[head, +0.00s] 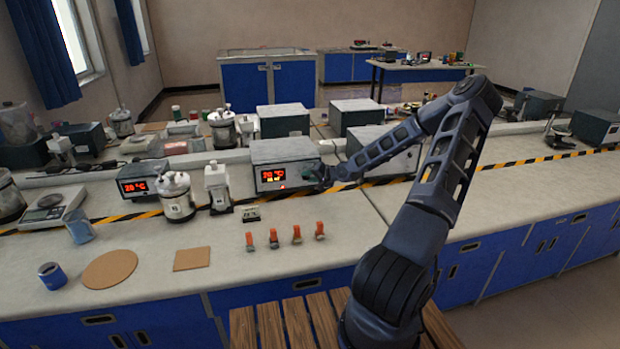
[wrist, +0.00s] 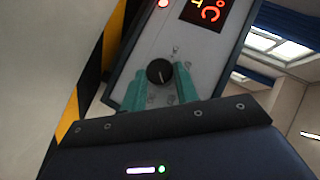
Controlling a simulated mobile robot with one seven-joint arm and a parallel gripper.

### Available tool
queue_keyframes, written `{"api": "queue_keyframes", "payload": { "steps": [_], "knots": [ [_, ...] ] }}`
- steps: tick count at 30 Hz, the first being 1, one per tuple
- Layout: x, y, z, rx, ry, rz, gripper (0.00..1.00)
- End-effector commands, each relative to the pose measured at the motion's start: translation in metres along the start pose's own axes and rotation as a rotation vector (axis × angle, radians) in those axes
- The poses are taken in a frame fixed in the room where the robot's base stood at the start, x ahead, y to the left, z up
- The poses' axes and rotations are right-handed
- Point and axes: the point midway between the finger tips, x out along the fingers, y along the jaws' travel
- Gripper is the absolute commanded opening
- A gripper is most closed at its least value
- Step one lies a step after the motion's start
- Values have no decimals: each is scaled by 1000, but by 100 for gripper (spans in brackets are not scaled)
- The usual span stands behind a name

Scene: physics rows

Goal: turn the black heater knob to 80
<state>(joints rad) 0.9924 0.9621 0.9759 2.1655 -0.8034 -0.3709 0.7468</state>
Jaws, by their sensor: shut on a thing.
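The heater (head: 285,158) is a grey box with a lit red display (head: 272,175) that seems to read 20 °C, with smaller orange characters below. Its black knob (wrist: 158,70) shows in the wrist view on the pale front panel, with a light pointer mark. My gripper (wrist: 159,84) has green fingers on either side of the knob and is shut on it. In the head view my gripper (head: 319,174) is at the right end of the heater's front, and the knob is hidden there. The dial's numbers are too small to read.
A second unit with a red display (head: 142,187) stands at left, with a white-lidded vessel (head: 177,197) and a white device (head: 217,187) between. Several orange-topped small items (head: 273,238) stand in front on the bench. A yellow-black stripe (wrist: 92,80) runs along the bench.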

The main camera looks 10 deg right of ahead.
Motion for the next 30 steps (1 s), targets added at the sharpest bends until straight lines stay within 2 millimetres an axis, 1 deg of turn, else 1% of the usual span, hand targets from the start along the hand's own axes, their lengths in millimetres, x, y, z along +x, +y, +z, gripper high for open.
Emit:
{"api": "queue_keyframes", "payload": {
  "steps": [1,4,13,17,20,30],
  "knots": [
    [0,1,3,2,-6,2,32],
    [0,1,2,1,-5,2,52],
    [0,0,1,0,-2,1,52],
    [-6,1,0,1,0,1,52],
    [-14,1,0,1,0,1,52],
    [-56,1,0,1,1,1,52]
  ]
}}
